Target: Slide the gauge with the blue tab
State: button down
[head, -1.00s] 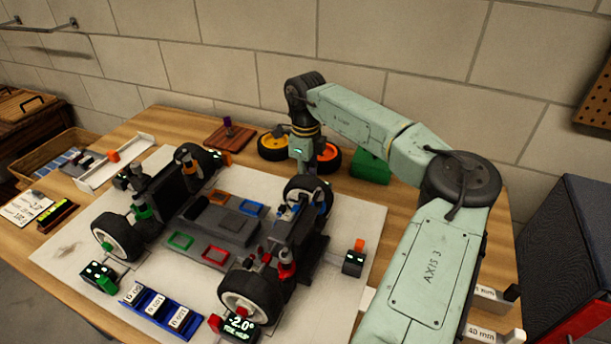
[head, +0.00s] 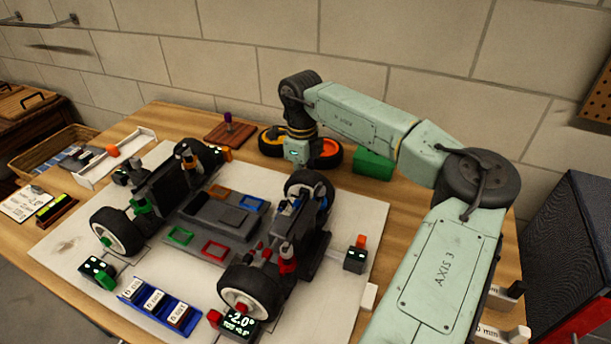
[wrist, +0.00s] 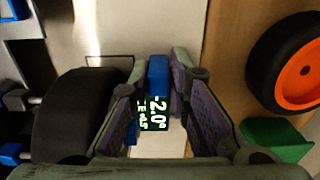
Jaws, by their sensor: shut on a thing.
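The gauge, a dark block with a lit display reading -2.0° (wrist: 152,112), shows in the wrist view with its blue tab (wrist: 158,75) at the far end. My gripper (wrist: 158,92) is shut on this gauge, with a finger on each side. A black car tyre (wrist: 75,115) stands just left of the fingers. In the head view my gripper (head: 297,155) is behind the car's far right wheel (head: 309,192), and the gauge cannot be made out there.
The car chassis (head: 215,222) stands on a pale board. Other gauges stand around it: green-tabbed (head: 98,270), red-tabbed (head: 238,323) and orange-tabbed (head: 355,258). Loose orange (head: 328,157) and yellow (head: 272,142) wheels and a green block (head: 373,163) lie behind it.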

jog(key=shift+s+a+f, duration=0.1)
jog(key=shift+s+a, duration=0.05)
jog(key=shift+s, duration=0.1)
jog(key=c, duration=1.6)
grip_release()
jog(key=shift+s, duration=0.1)
jog(key=shift+o, duration=0.2)
notch_tip(320, 180, up, 12)
